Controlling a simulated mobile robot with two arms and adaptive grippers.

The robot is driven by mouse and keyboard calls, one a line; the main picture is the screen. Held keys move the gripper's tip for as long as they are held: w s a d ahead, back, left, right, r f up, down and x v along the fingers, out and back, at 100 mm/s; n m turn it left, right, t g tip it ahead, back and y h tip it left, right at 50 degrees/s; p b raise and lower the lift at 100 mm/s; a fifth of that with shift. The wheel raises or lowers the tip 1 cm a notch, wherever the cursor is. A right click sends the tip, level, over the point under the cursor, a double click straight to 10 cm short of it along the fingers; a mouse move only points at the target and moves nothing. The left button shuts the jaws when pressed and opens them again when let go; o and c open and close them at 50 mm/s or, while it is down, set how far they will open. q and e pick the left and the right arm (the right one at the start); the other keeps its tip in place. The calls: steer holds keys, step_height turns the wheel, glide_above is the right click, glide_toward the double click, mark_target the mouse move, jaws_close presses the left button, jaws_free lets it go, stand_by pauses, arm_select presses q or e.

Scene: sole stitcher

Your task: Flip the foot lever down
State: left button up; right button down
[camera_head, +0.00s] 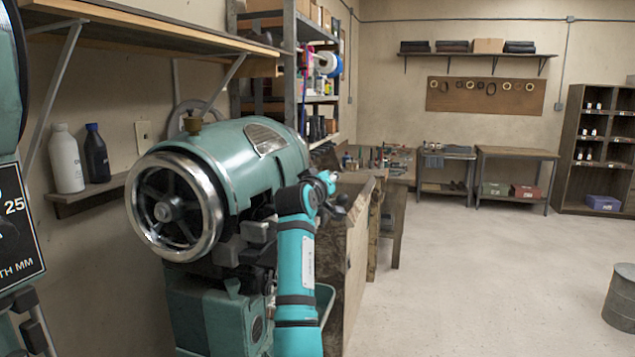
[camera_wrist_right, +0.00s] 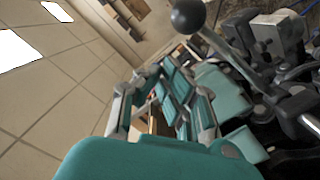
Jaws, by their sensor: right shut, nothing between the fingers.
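The teal sole stitcher (camera_head: 245,165) with its chrome-rimmed handwheel (camera_head: 175,207) stands at the left in the head view. In the right wrist view a lever with a black ball knob (camera_wrist_right: 188,15) sticks out from dark metal machine parts; I cannot tell for certain that it is the foot lever. My right gripper (camera_head: 341,200) is at the far right side of the machine head, small and partly hidden by my arm. In the right wrist view my right gripper (camera_wrist_right: 165,78) is shut and empty, apart from the knob. My left gripper is not in view.
A wall shelf with a white bottle (camera_head: 67,158) and a dark bottle (camera_head: 97,153) is left of the machine. A wooden bench (camera_head: 358,245) stands just beyond my arm. A metal drum (camera_head: 621,298) is at the right. The floor between is clear.

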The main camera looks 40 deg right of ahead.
steer(key=s+f+m+b, duration=0.3)
steer(key=f+m+b, duration=0.4)
steer(key=f, duration=0.6)
steer(key=shift+s+d+f+t+b, duration=0.15)
steer(key=shift+d+t+b, duration=0.2)
steer(key=shift+b, duration=0.8)
steer(key=shift+d+m, duration=0.1)
steer(key=shift+m, duration=0.2)
